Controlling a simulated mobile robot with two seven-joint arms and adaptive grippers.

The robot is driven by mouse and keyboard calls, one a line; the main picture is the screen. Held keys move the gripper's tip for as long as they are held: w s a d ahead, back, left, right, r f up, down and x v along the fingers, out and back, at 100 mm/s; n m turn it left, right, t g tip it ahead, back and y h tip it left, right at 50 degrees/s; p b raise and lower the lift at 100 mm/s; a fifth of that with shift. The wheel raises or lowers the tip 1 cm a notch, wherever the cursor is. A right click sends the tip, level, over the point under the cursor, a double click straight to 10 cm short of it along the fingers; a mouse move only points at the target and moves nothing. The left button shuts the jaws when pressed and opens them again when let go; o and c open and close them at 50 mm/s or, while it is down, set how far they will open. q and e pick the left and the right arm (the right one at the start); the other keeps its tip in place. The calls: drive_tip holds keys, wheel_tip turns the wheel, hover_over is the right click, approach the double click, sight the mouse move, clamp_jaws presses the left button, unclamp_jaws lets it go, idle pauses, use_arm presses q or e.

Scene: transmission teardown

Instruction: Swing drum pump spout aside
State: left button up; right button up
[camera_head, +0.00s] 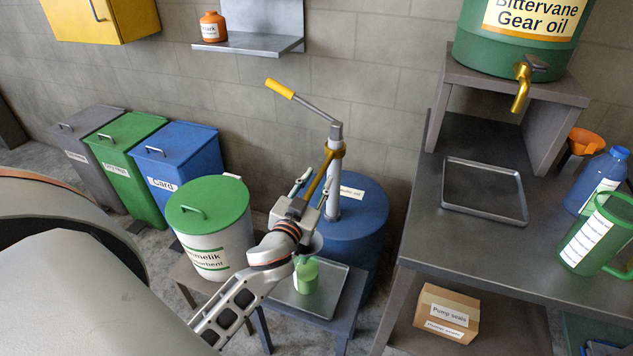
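The drum pump stands on a blue drum (352,218), with a grey upright post (335,200) and a lever with a yellow handle (281,89). Its brass spout (325,172) leaves a collar at the post and slopes down to the left, toward the viewer. My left gripper (315,182) is at the spout, its fingers spread with one on each side of it. I cannot tell whether either finger touches it. The gripper hides the spout's lower end. A small green jug (307,277) stands below, partly behind my wrist. My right gripper is not in view.
The jug stands on a metal tray (325,304) on a low table (349,318). A white bin with green lid (208,203) is left of my gripper. A workbench (470,244) stands right, with an oil barrel (515,50) above.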

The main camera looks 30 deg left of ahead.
use_arm(q)
clamp_jaws()
drive_tip(key=shift+a, duration=0.1)
drive_tip(key=w+a+m+g+h+b, duration=0.2)
drive_tip(key=a+m+h, duration=0.7)
drive_tip(key=h, duration=0.5)
drive_tip(key=shift+a, duration=1.25)
